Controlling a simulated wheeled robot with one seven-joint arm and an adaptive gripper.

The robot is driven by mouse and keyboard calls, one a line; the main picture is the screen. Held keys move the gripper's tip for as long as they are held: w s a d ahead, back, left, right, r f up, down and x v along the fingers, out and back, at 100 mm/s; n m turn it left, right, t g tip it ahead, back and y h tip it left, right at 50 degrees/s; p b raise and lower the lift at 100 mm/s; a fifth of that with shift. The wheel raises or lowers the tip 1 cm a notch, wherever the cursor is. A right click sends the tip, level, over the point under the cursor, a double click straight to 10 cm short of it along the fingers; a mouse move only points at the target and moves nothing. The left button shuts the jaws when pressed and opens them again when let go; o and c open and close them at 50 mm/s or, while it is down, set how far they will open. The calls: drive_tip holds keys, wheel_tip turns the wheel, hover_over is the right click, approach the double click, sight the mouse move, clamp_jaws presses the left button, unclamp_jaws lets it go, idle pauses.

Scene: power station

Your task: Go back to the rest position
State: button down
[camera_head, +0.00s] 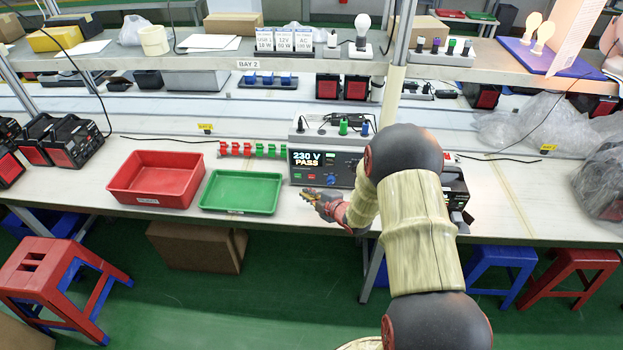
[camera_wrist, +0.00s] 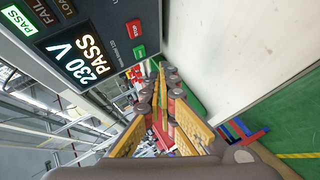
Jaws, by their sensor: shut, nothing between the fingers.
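My gripper (camera_head: 311,196) is shut and empty. In the head view it hangs over the front of the bench, just in front of the tester (camera_head: 325,167) and right of the green tray (camera_head: 241,191). My arm comes in from the lower right and hides part of the bench behind it. In the wrist view my gripper's fingers (camera_wrist: 160,85) meet near the middle. The tester's display (camera_wrist: 82,58), reading 230 V PASS, is close by at the upper left, with red and green buttons beside it.
A red tray (camera_head: 157,178) stands left of the green one. Red and green blocks (camera_head: 253,150) line up behind. A shelf (camera_head: 250,62) with bulbs and boxes runs above. Black units (camera_head: 60,142) stand at left. Stools (camera_head: 62,280) and a carton (camera_head: 197,246) are below the bench.

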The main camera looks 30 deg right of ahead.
idle(0.4)
drive_tip(key=shift+w+r, duration=0.1)
drive_tip(key=shift+r, duration=0.25)
drive_tip(key=s+a+r+m+g+h, duration=0.2)
drive_tip(key=s+r+m, duration=0.2)
drive_tip(key=r, duration=0.7)
drive_tip(key=s+a+r+m+g+h, duration=0.1)
drive_tip(key=s+a+r+m+h, duration=0.2)
drive_tip(key=r, duration=0.7)
drive_tip(key=s+a+r+m+g+y, duration=0.1)
drive_tip(key=s+a, duration=0.3)
drive_tip(key=s, duration=0.5)
drive_tip(key=s+a+r+m+g+y, duration=0.1)
drive_tip(key=s+a+r+m, duration=0.3)
drive_tip(key=s, duration=0.6)
drive_tip(key=s+a+r+m+g+y, duration=0.1)
drive_tip(key=s+a+r+m+g, duration=0.1)
drive_tip(key=s, duration=0.8)
drive_tip(key=a+m, duration=0.1)
drive_tip(key=a, duration=0.1)
drive_tip(key=shift+a+r+y, duration=0.2)
drive_tip(key=shift+a+y, duration=0.1)
drive_tip(key=shift+d, duration=0.1)
